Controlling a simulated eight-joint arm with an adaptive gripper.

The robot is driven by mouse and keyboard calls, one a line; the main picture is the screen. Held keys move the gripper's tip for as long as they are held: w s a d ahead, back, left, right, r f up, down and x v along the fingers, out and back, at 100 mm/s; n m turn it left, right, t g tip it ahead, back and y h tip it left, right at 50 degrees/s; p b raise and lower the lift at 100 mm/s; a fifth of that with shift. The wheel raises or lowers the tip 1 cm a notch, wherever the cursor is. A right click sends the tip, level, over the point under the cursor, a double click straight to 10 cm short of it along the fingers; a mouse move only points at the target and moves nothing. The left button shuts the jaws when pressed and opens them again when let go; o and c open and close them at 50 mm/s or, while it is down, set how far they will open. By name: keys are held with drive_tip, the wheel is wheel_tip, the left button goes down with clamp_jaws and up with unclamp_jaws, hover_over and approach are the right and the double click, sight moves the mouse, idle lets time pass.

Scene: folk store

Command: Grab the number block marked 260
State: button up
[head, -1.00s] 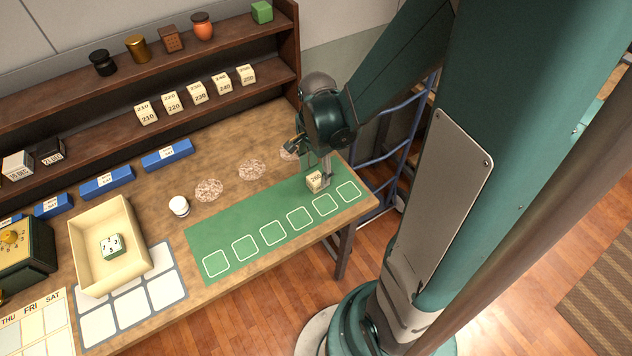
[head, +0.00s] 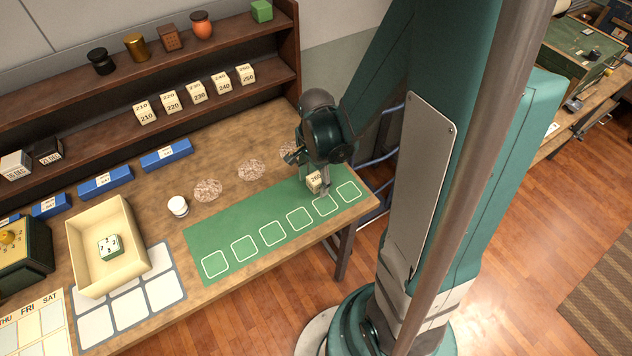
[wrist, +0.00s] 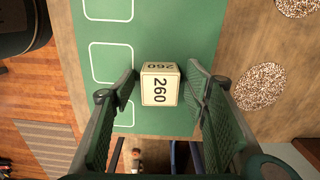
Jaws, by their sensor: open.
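The cream number block marked 260 (head: 314,181) stands on the green mat (head: 215,236), near the mat's right end and behind the row of white squares. In the wrist view the block (wrist: 160,88) shows 260 on two faces and sits between my gripper's two fingers (wrist: 163,92). A gap shows on each side of it. My gripper (head: 321,186) is open, and in the head view it comes down over the block and hides part of it.
Blocks marked 210 (head: 146,115) to 250 (head: 246,75) stand on the lower shelf. Speckled discs (head: 251,170) and a small white jar (head: 178,206) lie left of my gripper. The mat's left part is clear.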

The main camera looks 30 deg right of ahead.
sight(316, 178)
drive_tip(key=shift+c, duration=0.3)
drive_tip(key=c, duration=0.9)
drive_tip(key=shift+r, duration=0.15)
drive_tip(key=shift+r+p, duration=0.95)
drive_tip(key=shift+r, duration=3.95)
